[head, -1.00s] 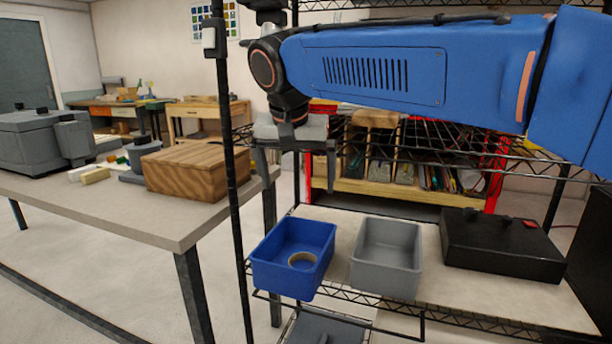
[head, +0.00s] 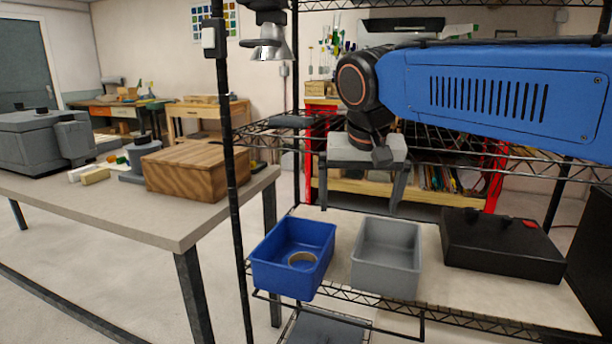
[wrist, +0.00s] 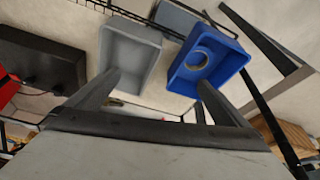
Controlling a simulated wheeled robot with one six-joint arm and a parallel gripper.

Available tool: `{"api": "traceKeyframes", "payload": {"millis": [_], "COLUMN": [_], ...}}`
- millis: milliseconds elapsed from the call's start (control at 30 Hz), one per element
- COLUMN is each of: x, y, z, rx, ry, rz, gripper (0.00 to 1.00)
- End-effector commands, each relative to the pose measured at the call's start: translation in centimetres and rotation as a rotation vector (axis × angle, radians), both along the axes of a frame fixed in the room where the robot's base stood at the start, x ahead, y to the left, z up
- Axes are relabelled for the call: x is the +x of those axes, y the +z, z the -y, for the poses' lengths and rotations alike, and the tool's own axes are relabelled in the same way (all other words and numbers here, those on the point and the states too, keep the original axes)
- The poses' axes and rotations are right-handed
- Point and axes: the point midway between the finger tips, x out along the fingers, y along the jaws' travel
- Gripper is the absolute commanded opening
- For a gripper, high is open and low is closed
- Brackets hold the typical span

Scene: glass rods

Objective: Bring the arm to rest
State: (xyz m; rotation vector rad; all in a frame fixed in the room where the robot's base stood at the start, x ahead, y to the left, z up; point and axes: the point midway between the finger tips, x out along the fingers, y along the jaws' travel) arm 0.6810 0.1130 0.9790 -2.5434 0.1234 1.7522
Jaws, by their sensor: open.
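My gripper (head: 360,205) hangs pointing down above the shelf, over the gap between the blue bin (head: 275,268) and the grey bin (head: 387,282) in the head view. Its two fingers are spread wide apart and nothing is between them. The gripper also shows in the wrist view (wrist: 158,85), with both bins below it. My blue arm reaches in from the right. A tan ring (head: 302,259) lies inside the blue bin. The grey bin looks empty.
A black box (head: 500,248) with a red switch sits on the shelf's right. Wire shelving and a black post (head: 236,200) stand close around the arm. A table (head: 140,215) on the left bears a wooden box (head: 190,172) and grey equipment.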

Motion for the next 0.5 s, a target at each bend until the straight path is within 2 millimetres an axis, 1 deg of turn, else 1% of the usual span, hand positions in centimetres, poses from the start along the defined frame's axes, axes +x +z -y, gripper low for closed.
{"api": "traceKeyframes", "payload": {"millis": [33, 200, 267, 300, 367, 500], "x": [-1.1, -4.6, -6.0, -7.0, -8.5, -12.1], "y": [-1.0, -4.9, -6.4, -7.4, -9.0, -13.0], "z": [2.2, 7.7, 9.3, 10.4, 11.8, 14.7], "rx": [0.002, 0.006, 0.008, 0.009, 0.008, 0.010], "ry": [0.000, 0.030, 0.039, 0.044, 0.054, 0.070], "rz": [-0.001, -0.003, -0.001, 0.000, 0.003, 0.015], "gripper": [1.00, 1.00, 1.00, 1.00, 1.00, 1.00]}}
